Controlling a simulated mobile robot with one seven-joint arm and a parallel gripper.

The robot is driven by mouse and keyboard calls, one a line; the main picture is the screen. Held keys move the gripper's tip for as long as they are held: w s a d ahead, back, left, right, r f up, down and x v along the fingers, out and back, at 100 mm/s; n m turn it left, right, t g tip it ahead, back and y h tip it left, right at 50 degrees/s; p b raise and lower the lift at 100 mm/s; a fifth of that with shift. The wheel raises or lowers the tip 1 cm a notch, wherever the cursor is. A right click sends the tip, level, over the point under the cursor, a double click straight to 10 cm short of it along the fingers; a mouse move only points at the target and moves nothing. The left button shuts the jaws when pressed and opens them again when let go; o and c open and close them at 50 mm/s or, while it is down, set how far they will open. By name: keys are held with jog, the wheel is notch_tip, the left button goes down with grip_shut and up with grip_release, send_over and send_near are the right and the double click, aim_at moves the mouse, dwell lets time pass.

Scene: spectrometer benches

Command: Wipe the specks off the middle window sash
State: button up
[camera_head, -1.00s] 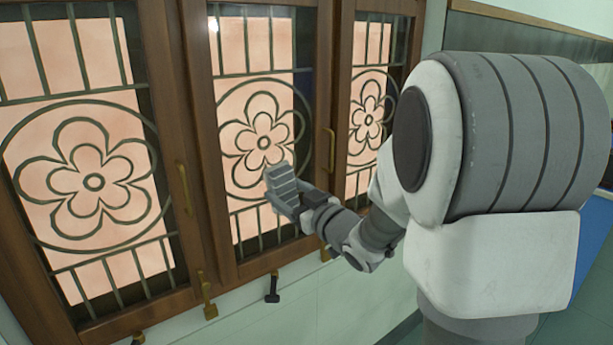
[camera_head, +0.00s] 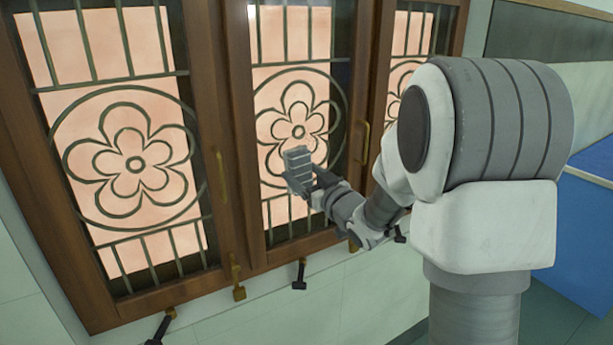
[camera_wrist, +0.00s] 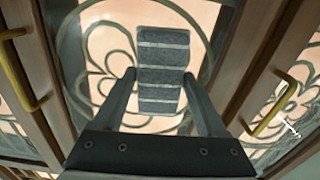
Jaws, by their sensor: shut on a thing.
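The middle window sash (camera_head: 250,130) has a brown wooden frame, a flower grille and pinkish panes. It also shows in the wrist view, behind the pad (camera_wrist: 105,18). My gripper (camera_head: 312,180) is shut on a grey striped pad (camera_head: 298,165), which stands in front of the lower part of the flower grille. In the wrist view the pad (camera_wrist: 162,65) is between my two fingers (camera_wrist: 160,88). I cannot tell whether the pad touches the glass. No specks can be made out on the sash; the pad and fingers hide part of the pane.
The left sash (camera_head: 120,150) and right sash (camera_head: 405,70) flank the middle one. Brass handles (camera_head: 364,143) stick out from the frames. Dark and brass latches (camera_head: 300,275) hang along the lower edge. A blue panel (camera_head: 585,235) stands at the right.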

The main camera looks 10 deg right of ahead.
jog(key=shift+x, duration=1)
dwell(0.5)
jog(key=shift+d, duration=0.1)
